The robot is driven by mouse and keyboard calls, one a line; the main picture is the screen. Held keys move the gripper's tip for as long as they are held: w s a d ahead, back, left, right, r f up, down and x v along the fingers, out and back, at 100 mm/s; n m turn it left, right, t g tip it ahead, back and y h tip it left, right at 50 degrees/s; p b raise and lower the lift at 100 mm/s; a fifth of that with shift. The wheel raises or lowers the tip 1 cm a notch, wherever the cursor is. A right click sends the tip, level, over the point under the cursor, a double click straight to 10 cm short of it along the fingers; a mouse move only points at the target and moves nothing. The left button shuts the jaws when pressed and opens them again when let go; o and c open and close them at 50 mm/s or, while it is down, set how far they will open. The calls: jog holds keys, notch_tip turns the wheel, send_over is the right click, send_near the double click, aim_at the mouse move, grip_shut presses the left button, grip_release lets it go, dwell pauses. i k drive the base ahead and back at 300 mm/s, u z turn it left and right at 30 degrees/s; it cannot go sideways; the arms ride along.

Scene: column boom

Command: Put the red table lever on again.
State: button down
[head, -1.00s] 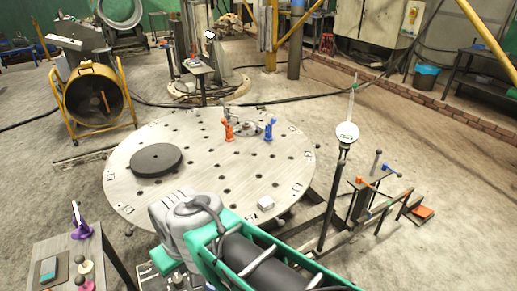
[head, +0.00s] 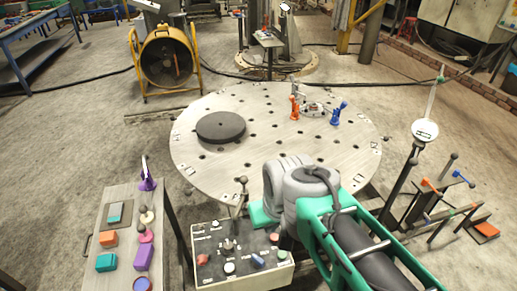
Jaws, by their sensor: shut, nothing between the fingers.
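On the lever stand at the right in the head view, one lever (head: 430,185) has a red-orange tip and a tilted rod. It seems to be the red table lever; how its switch is set cannot be told. A blue-tipped lever (head: 461,177) stands beside it, with ball-ended rods around them. My grey and green arm comes up from the bottom right, left of the stand. Its gripper does not show.
The round table (head: 290,150) holds a dark disc (head: 221,127), an orange clamp (head: 294,106) and a blue clamp (head: 338,112). A control box (head: 235,262) and a side bench (head: 122,220) with coloured blocks stand in front. A dial post (head: 425,130) rises by the lever stand. Open floor lies left.

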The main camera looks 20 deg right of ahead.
aim_at(202, 260)
jog(key=u, duration=2.9)
jog(key=k, duration=1.05)
jog(key=u, duration=0.95)
